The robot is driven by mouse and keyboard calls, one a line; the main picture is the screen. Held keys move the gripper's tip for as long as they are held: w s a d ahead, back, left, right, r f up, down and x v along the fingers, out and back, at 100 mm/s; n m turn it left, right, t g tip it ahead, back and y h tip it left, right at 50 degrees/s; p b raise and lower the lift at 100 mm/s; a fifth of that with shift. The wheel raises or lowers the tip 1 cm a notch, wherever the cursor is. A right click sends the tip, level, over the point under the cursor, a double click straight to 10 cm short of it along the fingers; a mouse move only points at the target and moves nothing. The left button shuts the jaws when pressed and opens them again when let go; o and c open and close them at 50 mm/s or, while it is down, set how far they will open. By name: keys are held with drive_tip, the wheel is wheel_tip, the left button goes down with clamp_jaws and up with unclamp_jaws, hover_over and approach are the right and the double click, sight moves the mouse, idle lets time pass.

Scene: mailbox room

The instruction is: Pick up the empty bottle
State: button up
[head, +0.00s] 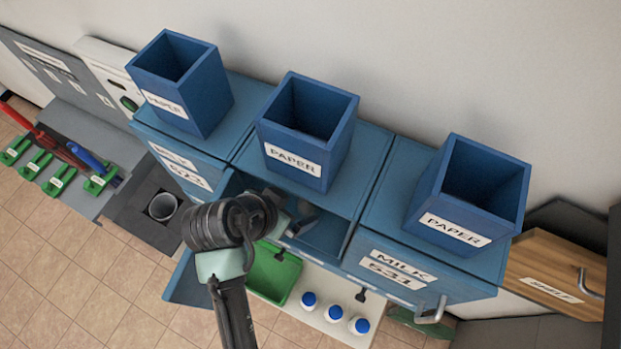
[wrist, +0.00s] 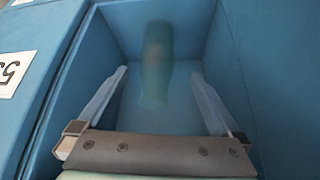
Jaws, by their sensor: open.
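A translucent greenish bottle (wrist: 157,62) is inside a blue compartment (wrist: 205,25) in the wrist view, near its back wall. Its outline is faint, and I cannot tell whether it stands or lies. My gripper (wrist: 160,74) is open, its two pale fingers apart and reaching into the compartment. The bottle's near part shows in the gap between the fingers, with clear space on either side. In the head view my gripper (head: 302,218) is at the open middle compartment of the blue cabinet, and my arm covers part of the opening. The bottle cannot be made out there.
Blue paper bins (head: 308,130) stand on the cabinet top. An open door (head: 188,290) hangs left of my arm. Below are a green tray (head: 275,272) and white bottles with blue caps (head: 334,312). Compartment walls are close on both sides of my gripper.

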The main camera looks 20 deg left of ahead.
sight(303, 204)
drive_tip(key=shift+p+x, duration=0.95)
drive_tip(key=shift+x, duration=3.3)
drive_tip(key=shift+s+d, duration=0.15)
drive_tip(key=shift+d, duration=0.05)
drive_tip(key=c, duration=1.5)
drive_tip(key=shift+c, duration=0.2)
drive_tip(key=shift+r+b, duration=0.45)
drive_tip(key=shift+r, duration=0.3)
drive_tip(key=s+d+b, duration=0.2)
drive_tip(key=s, duration=0.6)
drive_tip(key=s+d+b, duration=0.2)
drive_tip(key=s, duration=0.7)
drive_tip(key=shift+s+d, duration=0.2)
drive_tip(key=shift+d, duration=0.1)
